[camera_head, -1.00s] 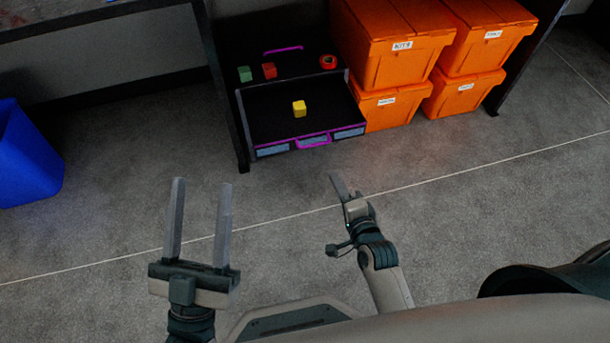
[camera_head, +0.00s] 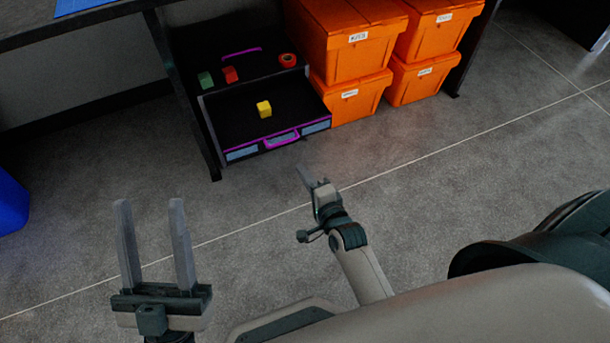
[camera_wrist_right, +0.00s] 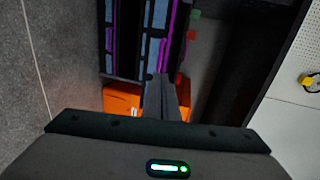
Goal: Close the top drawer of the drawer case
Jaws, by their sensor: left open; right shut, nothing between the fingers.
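The drawer case (camera_head: 205,118) stands on the floor under the bench, dark with purple trim. Its top drawer (camera_head: 238,118) is pulled out toward me, with a purple handle (camera_head: 282,140) and pale label panels on its front. A yellow cube (camera_head: 264,109) lies in it. My right gripper (camera_head: 306,178) is shut and empty, in front of the drawer and apart from it. In the right wrist view its shut fingers (camera_wrist_right: 167,98) point toward the case's drawer fronts (camera_wrist_right: 125,40), which appear sideways. My left gripper (camera_head: 154,240) is open and empty, over the floor at lower left.
A green cube (camera_head: 206,80), a red cube (camera_head: 230,74) and a red-orange ring (camera_head: 288,60) sit on the case top. Orange bins (camera_head: 345,50) are stacked right beside it. A bench leg (camera_head: 185,95) stands left. A blue bin (camera_head: 10,205) is far left. The floor in front is clear.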

